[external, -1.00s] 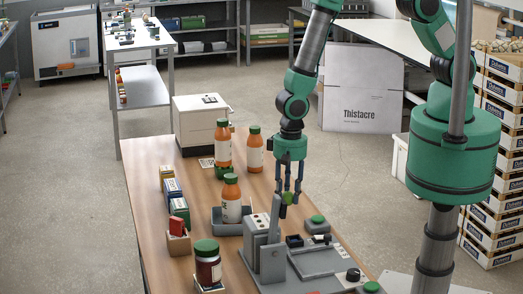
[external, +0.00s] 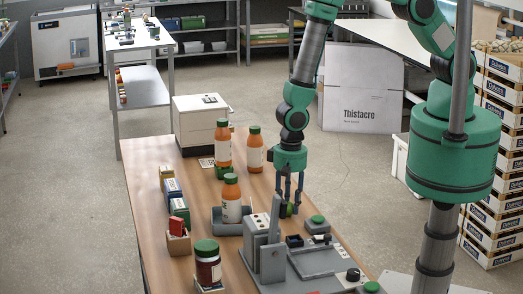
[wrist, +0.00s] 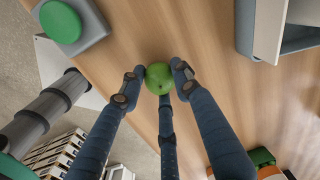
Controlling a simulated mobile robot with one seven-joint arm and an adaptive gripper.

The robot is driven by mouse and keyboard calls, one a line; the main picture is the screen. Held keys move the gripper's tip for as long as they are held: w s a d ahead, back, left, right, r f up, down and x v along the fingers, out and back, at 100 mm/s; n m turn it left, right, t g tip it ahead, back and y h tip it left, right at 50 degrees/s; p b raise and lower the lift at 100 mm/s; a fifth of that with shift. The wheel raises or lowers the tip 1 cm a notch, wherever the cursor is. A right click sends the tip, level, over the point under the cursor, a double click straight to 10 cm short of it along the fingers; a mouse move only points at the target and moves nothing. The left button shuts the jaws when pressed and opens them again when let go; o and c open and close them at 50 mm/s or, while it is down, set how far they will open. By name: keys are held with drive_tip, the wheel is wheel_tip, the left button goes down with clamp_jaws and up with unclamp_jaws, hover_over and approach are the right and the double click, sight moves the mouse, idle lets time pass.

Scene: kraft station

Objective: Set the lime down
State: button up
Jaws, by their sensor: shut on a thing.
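The lime (wrist: 159,78) is a small round green fruit, held between the fingertips of my gripper (wrist: 156,82) in the wrist view. Blue-grey fingers close on it from both sides, and a further finger shows behind it. In the external view my gripper (external: 287,207) points down over the wooden table (external: 192,187), behind the grey machine. The lime (external: 291,209) shows there as a green spot low between the fingers. It is at or close to the table top; I cannot tell whether it touches.
A grey machine (external: 268,262) with an upright plate stands just in front of my gripper. A green button box (external: 317,224) is close at right. Bare table lies behind my gripper.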

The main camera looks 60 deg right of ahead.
drive_tip(key=shift+f, duration=0.1)
drive_tip(key=o, duration=1.1)
drive_tip(key=shift+r, duration=0.25)
drive_tip(key=shift+s+d+r+b, duration=0.1)
drive_tip(key=shift+r+b, duration=0.25)
drive_tip(key=shift+r, duration=2.6)
drive_tip(key=shift+d+r+b, duration=0.1)
drive_tip(key=shift+r+b, duration=0.25)
drive_tip(key=shift+r, duration=2.6)
